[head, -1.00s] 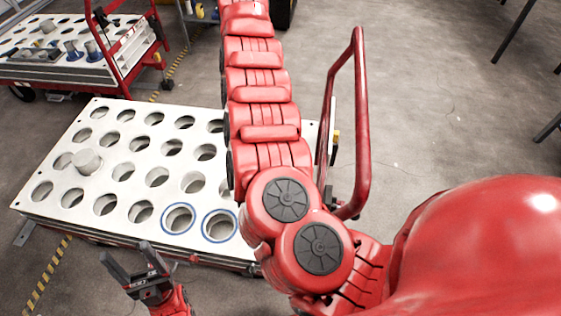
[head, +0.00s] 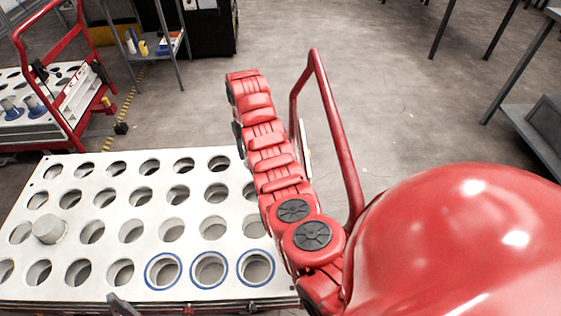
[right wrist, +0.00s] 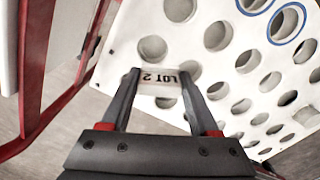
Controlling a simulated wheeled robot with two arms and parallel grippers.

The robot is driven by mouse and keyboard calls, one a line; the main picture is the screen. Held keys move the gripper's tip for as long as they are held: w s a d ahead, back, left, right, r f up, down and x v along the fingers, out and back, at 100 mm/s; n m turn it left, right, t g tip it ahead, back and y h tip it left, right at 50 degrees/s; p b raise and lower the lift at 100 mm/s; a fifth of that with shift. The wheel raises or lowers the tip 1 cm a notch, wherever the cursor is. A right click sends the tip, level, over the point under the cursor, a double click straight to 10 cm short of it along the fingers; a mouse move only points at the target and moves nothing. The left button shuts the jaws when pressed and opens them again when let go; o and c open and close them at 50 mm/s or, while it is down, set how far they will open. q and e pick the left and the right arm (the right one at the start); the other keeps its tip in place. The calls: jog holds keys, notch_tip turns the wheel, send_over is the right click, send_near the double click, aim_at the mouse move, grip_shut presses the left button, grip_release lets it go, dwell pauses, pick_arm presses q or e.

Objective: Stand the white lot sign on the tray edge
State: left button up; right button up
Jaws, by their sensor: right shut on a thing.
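The white lot sign (right wrist: 163,88) shows between my right fingertips in the right wrist view, its "LOT 2" print upside down. My right gripper (right wrist: 160,78) is shut on it. The white tray (right wrist: 190,32) with round holes lies behind the sign; I cannot tell whether they touch. The tray also shows at lower left in the head view (head: 145,203). My right arm hides the tray's right side there, and the right gripper is not seen. One dark finger of my left gripper (head: 122,304) shows at the bottom edge; its opening is cut off.
A grey cylinder (head: 49,230) stands in one tray hole; several front holes have blue rings (head: 209,270). A red cart handle (head: 335,130) rises beside my right arm. Another red cart (head: 75,85) and a shelf stand at upper left. The floor at centre right is clear.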

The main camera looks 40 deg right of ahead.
jog(key=s+a+f+m+p, duration=0.1)
jog(key=s+f+m, duration=0.2)
jog(key=s+f, duration=0.7)
jog(key=s+a+f+m, duration=0.2)
jog(key=s+f, duration=0.6)
jog(key=s, duration=0.4)
jog(key=shift+m, duration=0.3)
jog(key=f, duration=0.2)
jog(key=f+b, duration=0.1)
jog(key=f, duration=0.3)
jog(key=shift+s+d+f+b, duration=0.1)
jog(key=shift+s+d+b, duration=0.15)
jog(key=shift+s+b, duration=0.1)
jog(key=shift+f, duration=1.75)
